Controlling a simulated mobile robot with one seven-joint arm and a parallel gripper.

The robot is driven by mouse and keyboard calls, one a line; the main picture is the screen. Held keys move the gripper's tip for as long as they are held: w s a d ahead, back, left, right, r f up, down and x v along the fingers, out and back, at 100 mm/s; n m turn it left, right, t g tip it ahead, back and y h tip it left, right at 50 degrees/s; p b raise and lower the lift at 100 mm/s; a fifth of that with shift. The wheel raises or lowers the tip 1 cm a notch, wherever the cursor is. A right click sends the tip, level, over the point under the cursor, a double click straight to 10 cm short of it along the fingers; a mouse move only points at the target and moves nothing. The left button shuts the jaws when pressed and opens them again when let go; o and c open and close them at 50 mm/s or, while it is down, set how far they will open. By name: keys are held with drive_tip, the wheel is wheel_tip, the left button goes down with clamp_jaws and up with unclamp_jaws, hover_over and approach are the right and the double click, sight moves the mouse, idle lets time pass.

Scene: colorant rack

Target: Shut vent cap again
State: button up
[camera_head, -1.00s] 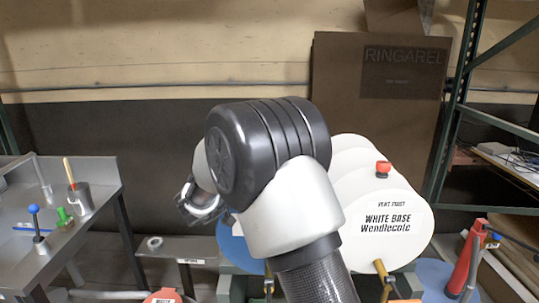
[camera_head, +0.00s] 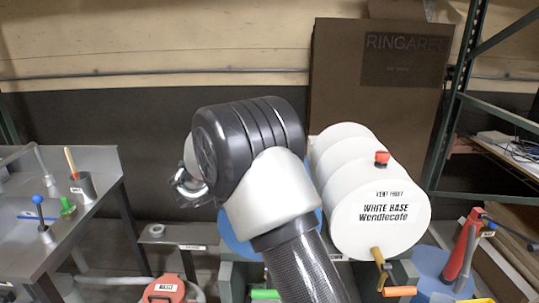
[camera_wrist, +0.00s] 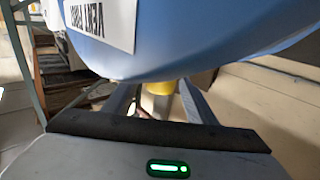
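The red vent cap (camera_head: 381,158) stands on top of the white drum labelled "WHITE BASE Wendlecote" (camera_head: 350,222). A blue drum (camera_head: 237,240) is mostly hidden behind my arm in the head view. In the wrist view, the blue drum (camera_wrist: 215,35) fills the top, with its "VENT FIRST" label upside down. A yellow part (camera_wrist: 160,87), perhaps its vent cap, shows at the drum's edge. My gripper (camera_wrist: 156,92) is open, its fingers apart on either side of the yellow part. Contact is unclear and the cap's position cannot be told. My fingertips are not clear in the head view.
A grey metal bench (camera_head: 85,215) with a blue-knobbed and a green item stands at left. A red-lidded waste container (camera_head: 165,290) is at the front. Orange (camera_head: 399,291) and green (camera_head: 265,294) handles lie below the drums. A green shelf frame (camera_head: 455,110) stands at right.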

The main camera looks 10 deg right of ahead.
drive_tip(key=shift+f, duration=0.1)
drive_tip(key=v, duration=1.7)
drive_tip(key=shift+a, duration=0.25)
drive_tip(key=shift+s, duration=0.1)
drive_tip(key=w+d+r+n+t+y+p, duration=0.1)
drive_tip(key=w+r+t+y, duration=0.25)
drive_tip(key=r, duration=0.25)
drive_tip(key=w+r+n+t+y+p, duration=0.1)
drive_tip(key=w+r+t+y+p, duration=0.1)
drive_tip(key=w+r+y, duration=0.3)
drive_tip(key=s+r+n+y+p, duration=0.2)
drive_tip(key=s+r+n+y, duration=0.3)
drive_tip(key=r+n+y, duration=0.4)
drive_tip(key=s+d+f+g+p, duration=0.1)
drive_tip(key=s+d+f+g, duration=0.2)
drive_tip(key=s, duration=0.7)
drive_tip(key=s+d+f+g+h+p, duration=0.1)
drive_tip(key=s+d+f+g+p, duration=0.1)
drive_tip(key=s+d, duration=0.4)
drive_tip(key=s+d+f+g+h+p, duration=0.1)
drive_tip(key=s+d+f+g, duration=0.3)
drive_tip(key=s, duration=1.2)
drive_tip(key=shift+d+f+g+p, duration=0.3)
drive_tip(key=shift+f+g+p, duration=0.05)
drive_tip(key=shift+f, duration=0.55)
drive_tip(key=shift+h, duration=0.25)
